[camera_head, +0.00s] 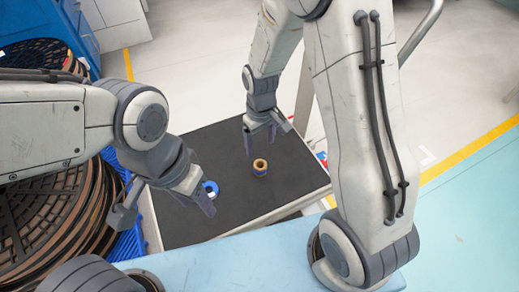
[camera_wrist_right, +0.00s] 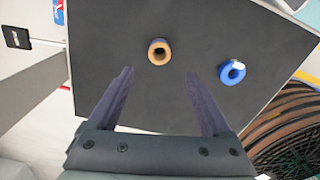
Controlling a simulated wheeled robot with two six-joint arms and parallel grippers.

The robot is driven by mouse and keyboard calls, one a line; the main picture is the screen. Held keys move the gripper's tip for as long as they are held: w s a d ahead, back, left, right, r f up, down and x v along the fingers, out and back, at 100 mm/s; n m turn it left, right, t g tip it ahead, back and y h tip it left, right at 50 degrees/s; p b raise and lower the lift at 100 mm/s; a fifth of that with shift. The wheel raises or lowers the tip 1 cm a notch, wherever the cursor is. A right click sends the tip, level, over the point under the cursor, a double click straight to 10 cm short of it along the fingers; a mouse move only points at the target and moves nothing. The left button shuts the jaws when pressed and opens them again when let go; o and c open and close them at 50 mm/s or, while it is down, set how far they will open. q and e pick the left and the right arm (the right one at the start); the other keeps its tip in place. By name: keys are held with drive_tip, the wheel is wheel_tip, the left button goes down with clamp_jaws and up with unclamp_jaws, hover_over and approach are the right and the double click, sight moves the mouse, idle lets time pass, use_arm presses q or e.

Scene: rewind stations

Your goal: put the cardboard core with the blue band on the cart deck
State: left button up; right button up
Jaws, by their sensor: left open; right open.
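The cardboard core (camera_head: 260,168) is a short tan tube with blue on its side. It stands upright on the dark cart deck (camera_head: 215,140), right of the deck's middle. It also shows in the right wrist view (camera_wrist_right: 158,52), where its blue band is hardly visible. My right gripper (camera_head: 266,138) is open and empty above the deck. In the wrist view, its fingers (camera_wrist_right: 160,73) are apart, with the core just beyond the gap between the tips. My left gripper (camera_head: 165,207) is open, over the deck's left front part, and looks empty.
A blue ring (camera_head: 210,187) with a white part lies on the deck near my left gripper; it shows in the wrist view too (camera_wrist_right: 232,72). Large dark reels (camera_head: 45,215) stand left of the cart. A light blue surface (camera_head: 250,258) is in front. The deck is otherwise clear.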

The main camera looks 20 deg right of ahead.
drive_tip(key=s+a+r+n, duration=0.1)
drive_tip(key=s+a+r, duration=0.1)
drive_tip(key=s+r, duration=0.3)
drive_tip(key=s+a+r+n, duration=0.1)
drive_tip(key=s+a+r, duration=0.2)
drive_tip(key=s, duration=0.6)
drive_tip(key=s+a+r+y, duration=0.1)
drive_tip(key=s+a+r, duration=0.1)
drive_tip(key=s+r, duration=0.4)
drive_tip(key=shift+s+a+r+n, duration=0.35)
drive_tip(key=shift+s+n, duration=0.05)
drive_tip(key=shift+s, duration=0.05)
drive_tip(key=shift+r, duration=0.1)
wheel_tip(320, 180, up, 29)
drive_tip(key=p, duration=2.9)
drive_tip(key=shift+r, duration=0.2)
